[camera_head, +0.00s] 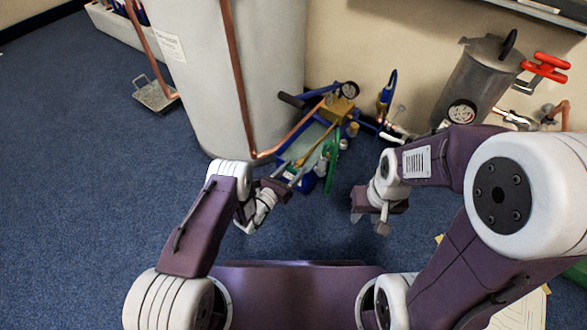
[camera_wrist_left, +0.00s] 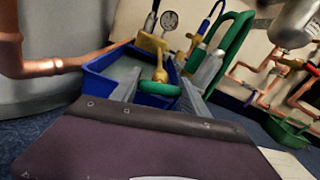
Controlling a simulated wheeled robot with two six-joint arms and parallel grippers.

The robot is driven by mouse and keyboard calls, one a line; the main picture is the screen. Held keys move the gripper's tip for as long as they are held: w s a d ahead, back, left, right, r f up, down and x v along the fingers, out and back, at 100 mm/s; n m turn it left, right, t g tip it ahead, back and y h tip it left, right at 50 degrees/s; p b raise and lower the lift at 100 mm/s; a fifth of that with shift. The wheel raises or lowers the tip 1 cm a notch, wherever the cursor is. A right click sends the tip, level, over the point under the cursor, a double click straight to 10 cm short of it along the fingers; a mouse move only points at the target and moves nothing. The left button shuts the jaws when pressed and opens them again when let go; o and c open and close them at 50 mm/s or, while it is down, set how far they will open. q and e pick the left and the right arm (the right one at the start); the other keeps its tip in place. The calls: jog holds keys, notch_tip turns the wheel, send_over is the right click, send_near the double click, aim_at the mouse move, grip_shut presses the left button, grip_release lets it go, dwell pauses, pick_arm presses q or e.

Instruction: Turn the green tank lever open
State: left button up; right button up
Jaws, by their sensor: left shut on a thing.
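The green lever grip (camera_wrist_left: 160,88), on a yellow stem, sits between the two fingers of my left gripper (camera_wrist_left: 158,97) in the left wrist view. The fingers are shut on it. The stem runs up to a brass-coloured valve body (camera_wrist_left: 151,42), which also shows in the head view (camera_head: 337,107). In the head view my left gripper (camera_head: 298,174) reaches to the front of the blue tank, and its fingertips partly hide the grip. My right gripper (camera_head: 382,222) hangs apart to the right, with nothing visible in it; its jaw opening is unclear.
The blue tank (camera_wrist_left: 101,82) stands against a large grey cylinder (camera_head: 195,110) with copper pipes. A green looped handle (camera_wrist_left: 232,48) rises to the right of the lever. A grey canister (camera_head: 480,75) with a red valve handle (camera_head: 545,67) is at right.

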pick_arm(q)
jog(key=n+p, duration=0.1)
jog(key=n, duration=0.2)
jog(key=shift+n, duration=0.4)
jog(key=n, duration=0.3)
jog(key=shift+n, duration=0.3)
jog(key=n+p, duration=0.1)
jog(key=n, duration=0.3)
jog(key=shift+a+f, duration=0.1)
jog(key=shift+f, duration=0.05)
jog(key=shift+n, duration=2.1)
jog(key=shift+f, duration=0.1)
jog(key=o, duration=1.4)
